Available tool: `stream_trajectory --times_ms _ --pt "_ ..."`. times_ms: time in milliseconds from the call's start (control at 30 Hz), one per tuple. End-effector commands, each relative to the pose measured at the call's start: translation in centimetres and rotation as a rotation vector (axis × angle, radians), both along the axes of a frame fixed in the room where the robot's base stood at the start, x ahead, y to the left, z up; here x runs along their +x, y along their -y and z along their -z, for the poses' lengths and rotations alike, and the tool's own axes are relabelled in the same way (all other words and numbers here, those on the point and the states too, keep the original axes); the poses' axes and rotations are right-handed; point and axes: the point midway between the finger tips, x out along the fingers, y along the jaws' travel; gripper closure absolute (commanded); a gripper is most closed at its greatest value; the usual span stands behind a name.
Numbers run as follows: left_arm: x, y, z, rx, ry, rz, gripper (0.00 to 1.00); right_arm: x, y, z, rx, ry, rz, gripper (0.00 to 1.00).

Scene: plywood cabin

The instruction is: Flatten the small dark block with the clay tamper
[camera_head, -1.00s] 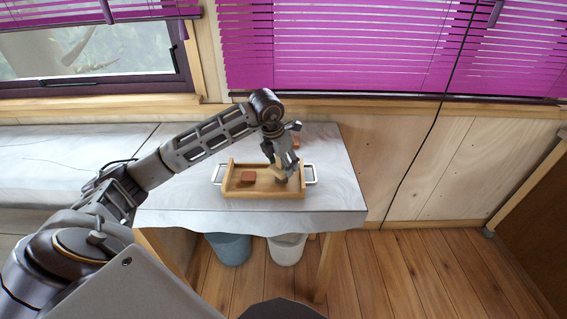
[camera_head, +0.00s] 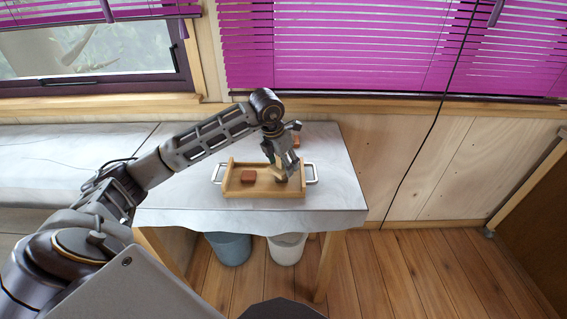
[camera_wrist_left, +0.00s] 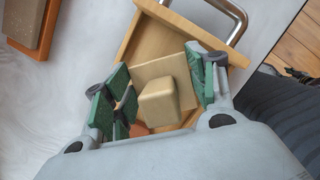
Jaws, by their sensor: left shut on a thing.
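My left gripper (camera_head: 281,166) is at the right part of the wooden tray (camera_head: 265,194) on the table. It is shut on the clay tamper, a pale wooden tool with a flat square plate and blocky handle (camera_wrist_left: 159,103), seen between the green finger pads in the left wrist view. A small reddish-brown block (camera_head: 248,176) lies in the tray to the left of the gripper. In the left wrist view a sliver of reddish block (camera_wrist_left: 137,130) shows by the left finger, mostly hidden. I cannot tell whether the tamper touches the tray floor. My right gripper is not in view.
The tray has metal handles (camera_head: 312,174) at both ends. A reddish-brown object (camera_head: 296,140) lies behind the gripper near the table's back edge. The white-topped table (camera_head: 180,205) is clear left of the tray. Two bins (camera_head: 228,248) stand below.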

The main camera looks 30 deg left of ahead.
Motion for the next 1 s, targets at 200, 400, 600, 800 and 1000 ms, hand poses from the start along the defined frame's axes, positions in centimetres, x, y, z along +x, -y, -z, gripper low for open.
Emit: stream_trajectory --times_ms 200,400,600,800,1000 --pt "-0.10 -0.02 0.33 0.001 -0.006 0.000 0.67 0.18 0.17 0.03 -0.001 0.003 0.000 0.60" --pt "-0.09 -0.03 0.34 0.001 -0.006 0.000 0.67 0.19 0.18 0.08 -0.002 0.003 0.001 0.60" --pt "-0.07 -0.05 0.43 0.002 -0.005 0.000 0.67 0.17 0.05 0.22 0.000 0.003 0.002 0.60" --pt "-0.08 -0.06 0.56 0.002 -0.006 0.000 0.67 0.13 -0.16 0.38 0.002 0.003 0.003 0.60" --pt "-0.07 -0.06 0.60 0.002 -0.005 0.000 0.67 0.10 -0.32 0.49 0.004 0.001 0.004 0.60"
